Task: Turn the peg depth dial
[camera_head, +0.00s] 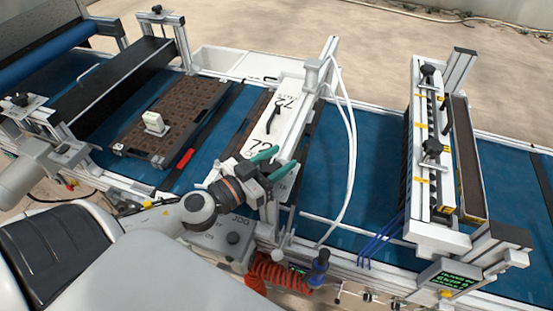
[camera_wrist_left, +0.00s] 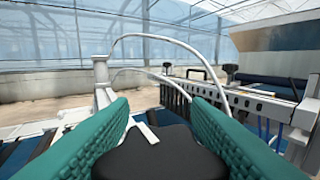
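My left gripper (camera_head: 273,163) has green fingers spread apart, with nothing visible between the tips. It is above the belt, at the near part of the white panel (camera_head: 290,100) marked 72. In the left wrist view the left gripper (camera_wrist_left: 165,108) shows both fingers wide apart, with a dark rounded shape low between them. No dial is clearly labelled as peg depth. Black knobs (camera_head: 427,70) (camera_head: 432,148) sit on the right crossbar, well away from the gripper. My right gripper is out of view.
A brown tray (camera_head: 205,92) with a white block (camera_head: 154,123) lies on the blue belt (camera_head: 375,170). White hoses (camera_head: 349,130) arch just right of the gripper. The right gantry (camera_head: 421,200) stands across the belt. A red coiled hose (camera_head: 265,277) hangs in front.

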